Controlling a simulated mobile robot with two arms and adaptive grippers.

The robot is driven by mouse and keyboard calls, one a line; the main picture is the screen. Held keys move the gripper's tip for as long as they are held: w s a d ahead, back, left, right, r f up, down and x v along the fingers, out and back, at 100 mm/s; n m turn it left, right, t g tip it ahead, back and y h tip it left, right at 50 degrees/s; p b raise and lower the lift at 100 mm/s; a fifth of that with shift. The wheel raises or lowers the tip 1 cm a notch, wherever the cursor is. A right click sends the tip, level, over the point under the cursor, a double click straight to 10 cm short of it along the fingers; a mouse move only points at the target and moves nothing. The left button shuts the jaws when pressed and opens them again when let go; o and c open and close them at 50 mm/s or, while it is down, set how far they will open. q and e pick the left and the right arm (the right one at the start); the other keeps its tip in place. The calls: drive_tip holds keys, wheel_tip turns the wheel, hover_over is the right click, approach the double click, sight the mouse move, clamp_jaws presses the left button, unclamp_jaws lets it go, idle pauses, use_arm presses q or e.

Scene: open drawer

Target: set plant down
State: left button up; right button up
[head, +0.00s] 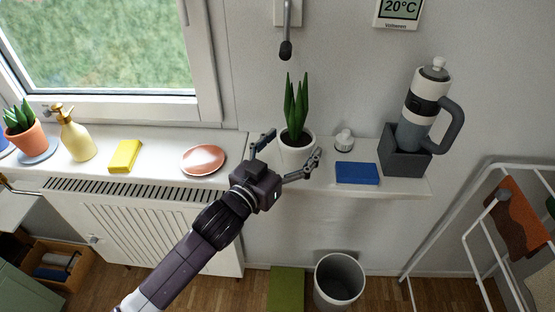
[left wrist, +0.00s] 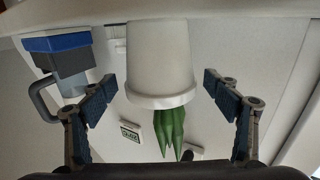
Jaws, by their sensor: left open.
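The plant (head: 297,108) has upright green leaves in a white pot (head: 297,152). The pot stands upright on the white shelf (head: 400,187) below the wall. My left gripper (head: 291,157) is open, with its fingers spread on either side of the pot. In the left wrist view, which is upside down, the pot (left wrist: 160,60) sits between the spread fingers (left wrist: 165,100) with clear gaps on both sides. The leaves (left wrist: 168,130) hang toward the bottom of that picture. My right gripper is not in view.
A blue box (head: 357,173), a small white knob-like item (head: 344,140) and a bottle in a grey holder (head: 404,160) are right of the pot. A pinkish saucer (head: 203,159) lies left. A bin (head: 339,283) stands below. A drying rack (head: 470,235) is at right.

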use_arm(q)
drive_tip(key=b+v, duration=0.1)
drive_tip(key=v, duration=0.9)
drive_tip(key=shift+s, duration=0.25)
drive_tip(key=shift+a, duration=0.15)
